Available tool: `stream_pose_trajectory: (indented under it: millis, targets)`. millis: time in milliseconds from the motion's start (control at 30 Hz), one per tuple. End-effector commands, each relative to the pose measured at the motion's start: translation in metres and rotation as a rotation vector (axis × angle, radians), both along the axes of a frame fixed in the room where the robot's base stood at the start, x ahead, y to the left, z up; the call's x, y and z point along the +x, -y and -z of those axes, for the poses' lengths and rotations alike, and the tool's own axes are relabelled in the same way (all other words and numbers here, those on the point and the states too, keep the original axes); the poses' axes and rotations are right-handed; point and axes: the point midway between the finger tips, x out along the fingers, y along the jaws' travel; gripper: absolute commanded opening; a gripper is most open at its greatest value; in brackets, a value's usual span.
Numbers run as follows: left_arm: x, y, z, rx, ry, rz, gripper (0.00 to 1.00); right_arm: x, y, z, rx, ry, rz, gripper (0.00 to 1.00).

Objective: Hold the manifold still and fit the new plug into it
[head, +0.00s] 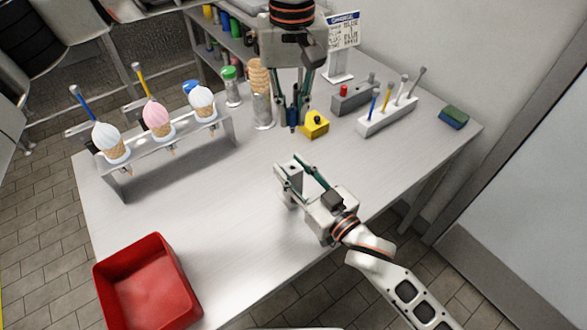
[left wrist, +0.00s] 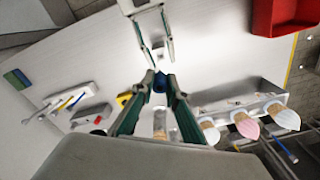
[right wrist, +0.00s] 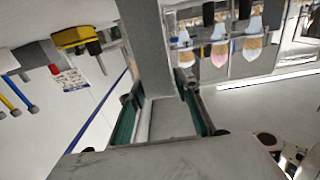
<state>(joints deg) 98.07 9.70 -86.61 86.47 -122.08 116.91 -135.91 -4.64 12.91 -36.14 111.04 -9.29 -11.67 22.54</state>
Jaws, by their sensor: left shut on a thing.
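My left gripper (head: 293,122) points down over the back middle of the table, shut on a small dark blue plug (left wrist: 159,84). The plug shows between the fingertips in the left wrist view. My right gripper (head: 297,184) is in front of it, with its fingers on both sides of a grey block (head: 289,173), which looks like the manifold. In the right wrist view the block (right wrist: 148,45) fills the space between the fingertips. The plug is apart from the block. The block's far faces are hidden.
A yellow block (head: 315,126) stands beside the left fingertips. A grey block with a red knob (head: 352,97) and a white tool rack (head: 387,120) stand to the right. A cone stand (head: 180,148) is at left, a red bin (head: 148,285) at front left. The table's left middle is clear.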

Motion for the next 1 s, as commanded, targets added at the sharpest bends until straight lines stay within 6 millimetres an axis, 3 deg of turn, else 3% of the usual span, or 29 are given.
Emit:
stream_pose_trajectory:
  millis: [33, 100, 167, 200, 267, 1000]
  targets:
    - [0.0, 0.0001, 0.0, 0.0, 0.0, 0.0, 0.05, -0.0001, 0.0001, 0.0, 0.0, 0.0, 0.0, 0.15]
    - [0.0, 0.0001, 0.0, 0.0, 0.0, 0.0, 0.05, -0.0002, 0.0001, 0.0, 0.0, 0.0, 0.0, 0.0]
    - [0.0, 0.0001, 0.0, 0.0, 0.0, 0.0, 0.05, -0.0002, 0.0001, 0.0001, 0.0, 0.0, 0.0, 0.0]
    - [0.0, 0.0, 0.0, 0.0, 0.0, 0.0, 0.05, -0.0002, 0.0001, 0.0001, 0.0, 0.0, 0.0, 0.15]
    - [0.0, 0.0, 0.0, 0.0, 0.0, 0.0, 0.05, -0.0002, 0.0001, 0.0001, 0.0, 0.0, 0.0, 0.0]
    - [0.0, 0.0, 0.0, 0.0, 0.0, 0.0, 0.05, -0.0004, -0.0001, 0.0004, 0.0, -0.001, -0.142, 0.0]
